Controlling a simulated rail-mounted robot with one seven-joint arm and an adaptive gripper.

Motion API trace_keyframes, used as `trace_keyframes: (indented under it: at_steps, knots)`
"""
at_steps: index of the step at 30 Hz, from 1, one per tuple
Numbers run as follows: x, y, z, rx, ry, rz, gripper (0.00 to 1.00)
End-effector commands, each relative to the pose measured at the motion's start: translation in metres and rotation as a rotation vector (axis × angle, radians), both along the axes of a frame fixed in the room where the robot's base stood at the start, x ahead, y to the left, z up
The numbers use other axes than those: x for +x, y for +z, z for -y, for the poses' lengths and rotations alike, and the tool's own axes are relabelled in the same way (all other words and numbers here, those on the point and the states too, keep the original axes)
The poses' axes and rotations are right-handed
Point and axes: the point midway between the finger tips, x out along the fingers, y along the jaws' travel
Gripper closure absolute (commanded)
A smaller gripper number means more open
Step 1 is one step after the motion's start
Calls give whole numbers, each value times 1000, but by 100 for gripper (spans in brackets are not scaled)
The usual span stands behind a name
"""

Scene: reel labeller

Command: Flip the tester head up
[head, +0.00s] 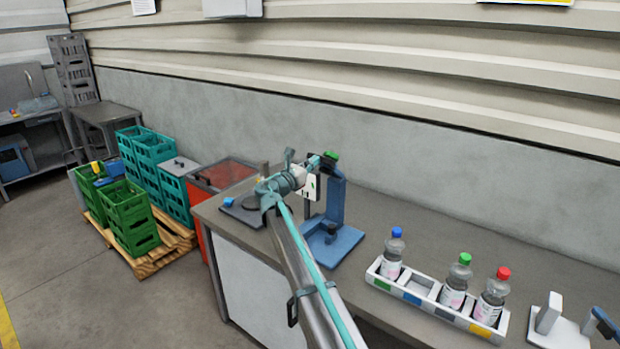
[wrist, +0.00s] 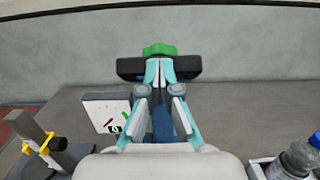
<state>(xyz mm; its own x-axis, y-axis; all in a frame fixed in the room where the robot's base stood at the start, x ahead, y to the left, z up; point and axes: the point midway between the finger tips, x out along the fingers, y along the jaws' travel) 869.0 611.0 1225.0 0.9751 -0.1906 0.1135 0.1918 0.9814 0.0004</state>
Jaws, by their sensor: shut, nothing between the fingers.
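The tester is a blue stand (head: 336,205) on the bench, with a blue base and upright column. Its dark head (wrist: 130,68) with a green piece (wrist: 160,50) on top lies across the upper part of the wrist view. The green piece also shows at the column top in the head view (head: 331,155). My gripper (wrist: 160,75) is shut and empty, its fingertips right at the near side of the dark head. I cannot tell whether they touch it. In the head view my arm hides part of the tester. A white dial box (wrist: 106,113) sits left of the column.
A white rack (head: 430,300) with several coloured slots holds three capped bottles, right of the tester. A dark plate with a round disc (head: 250,203) lies to the left. A grey post with a yellow clamp (wrist: 45,145) stands at lower left in the wrist view. The wall is behind.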

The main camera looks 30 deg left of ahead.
Motion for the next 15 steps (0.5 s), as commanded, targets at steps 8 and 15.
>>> trace_keyframes:
  at_steps: [8,15]
  knots:
    - [38,39,7,0,-3,1,100]
    - [69,57,26,0,-16,0,100]
